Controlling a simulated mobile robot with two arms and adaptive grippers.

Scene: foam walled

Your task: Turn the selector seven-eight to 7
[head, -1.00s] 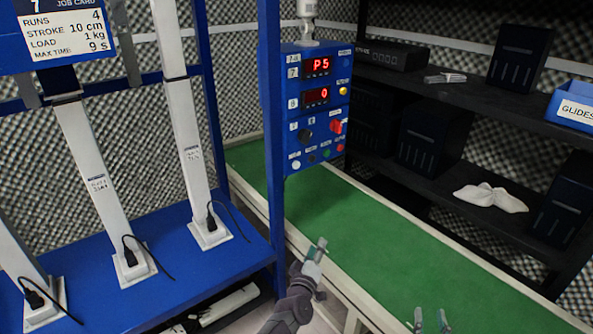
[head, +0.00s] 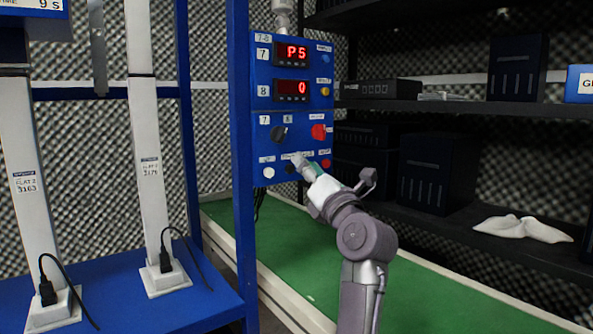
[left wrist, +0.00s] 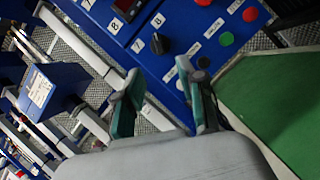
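The selector seven-eight is a black knob (head: 277,133) low on the blue control panel (head: 263,150), with the labels 7 and 8 above it. It also shows in the left wrist view (left wrist: 160,43), just beyond my fingertips; I cannot tell for certain which number it points to. My left gripper (head: 303,164) is in front of the panel's lower part, right of and below the knob in the head view. In the left wrist view its two fingers (left wrist: 158,69) are apart with nothing between them. My right gripper is not in view.
A red knob (head: 318,131) sits right of the selector. A white button (head: 268,172) and a red button (head: 325,163) line the lower edge. The displays read P5 (head: 291,53) and 0 (head: 291,90). A blue post (head: 241,200) stands left; dark shelves (head: 470,106) are at right.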

